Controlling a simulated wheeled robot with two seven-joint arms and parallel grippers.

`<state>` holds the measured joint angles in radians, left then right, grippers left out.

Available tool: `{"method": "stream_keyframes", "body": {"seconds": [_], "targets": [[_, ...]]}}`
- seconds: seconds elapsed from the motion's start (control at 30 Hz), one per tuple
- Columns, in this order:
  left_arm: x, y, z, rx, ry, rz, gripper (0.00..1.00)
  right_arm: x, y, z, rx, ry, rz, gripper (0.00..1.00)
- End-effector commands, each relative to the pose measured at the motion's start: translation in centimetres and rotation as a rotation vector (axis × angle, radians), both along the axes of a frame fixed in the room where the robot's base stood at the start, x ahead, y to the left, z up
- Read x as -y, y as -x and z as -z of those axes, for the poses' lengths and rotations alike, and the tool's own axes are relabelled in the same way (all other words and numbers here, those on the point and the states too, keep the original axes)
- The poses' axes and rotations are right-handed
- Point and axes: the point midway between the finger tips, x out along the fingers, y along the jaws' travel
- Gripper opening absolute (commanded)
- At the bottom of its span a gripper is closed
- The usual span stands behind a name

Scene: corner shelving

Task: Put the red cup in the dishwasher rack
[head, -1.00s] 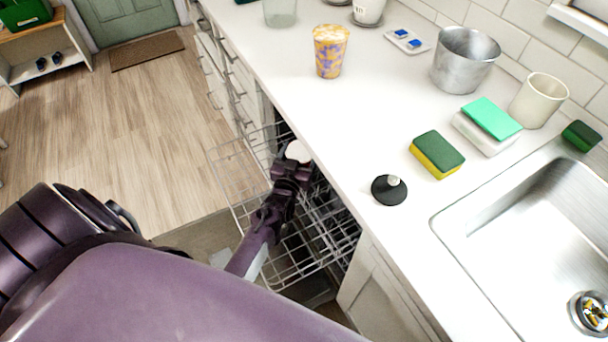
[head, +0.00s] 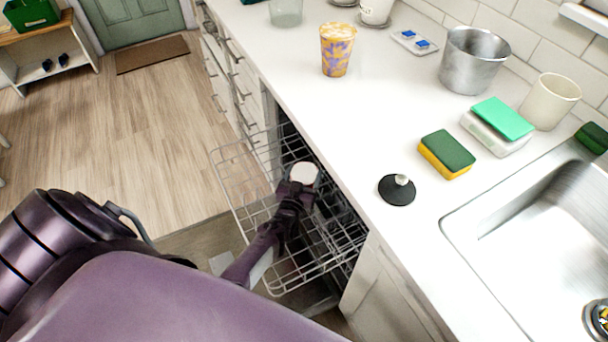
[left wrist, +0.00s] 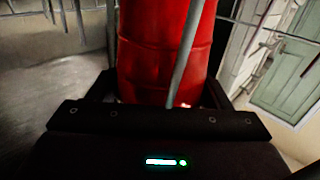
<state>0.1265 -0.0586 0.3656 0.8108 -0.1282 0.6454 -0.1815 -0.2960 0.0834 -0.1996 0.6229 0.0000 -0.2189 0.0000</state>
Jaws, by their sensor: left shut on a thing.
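The red cup (left wrist: 165,45) fills the middle of the left wrist view, between the fingers of my left gripper (left wrist: 165,95). In the head view a pale round end of the cup (head: 304,173) shows just beyond the left gripper (head: 296,190); its red side is hidden there. The left gripper is shut on the cup, over the pulled-out wire dishwasher rack (head: 232,168). In the left wrist view a rack wire crosses in front of the cup. I cannot tell whether the cup rests on the wires. My right gripper is not in view.
The counter edge and a white cabinet (head: 385,290) border the rack on the right. On the counter are a black stopper (head: 397,190), a sponge (head: 447,153), a patterned cup (head: 337,50) and a metal pot (head: 474,60). Open wooden floor (head: 150,140) lies left.

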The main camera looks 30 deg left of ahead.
Motion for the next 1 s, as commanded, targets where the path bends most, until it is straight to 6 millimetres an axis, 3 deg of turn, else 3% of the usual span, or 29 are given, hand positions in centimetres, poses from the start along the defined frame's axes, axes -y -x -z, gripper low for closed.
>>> {"method": "stream_keyframes", "body": {"seconds": [0.17, 0.2, 0.33, 0.7, 1.0], "targets": [[0.0, 0.0, 0.5, 0.000, 0.000, 0.001, 0.40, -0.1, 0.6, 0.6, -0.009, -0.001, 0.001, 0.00], [0.0, 0.0, 0.4, -0.001, 0.000, 0.000, 0.77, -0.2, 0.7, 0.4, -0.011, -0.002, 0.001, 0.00], [0.0, 0.0, 0.3, -0.001, 0.000, 0.000, 0.94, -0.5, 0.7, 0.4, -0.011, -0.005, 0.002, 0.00], [0.1, 0.2, -0.2, -0.002, 0.001, 0.000, 0.94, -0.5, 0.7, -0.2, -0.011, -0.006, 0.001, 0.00], [1.4, 5.1, 0.0, -0.004, 0.001, 0.000, 0.94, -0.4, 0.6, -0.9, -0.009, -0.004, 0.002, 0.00]]}}
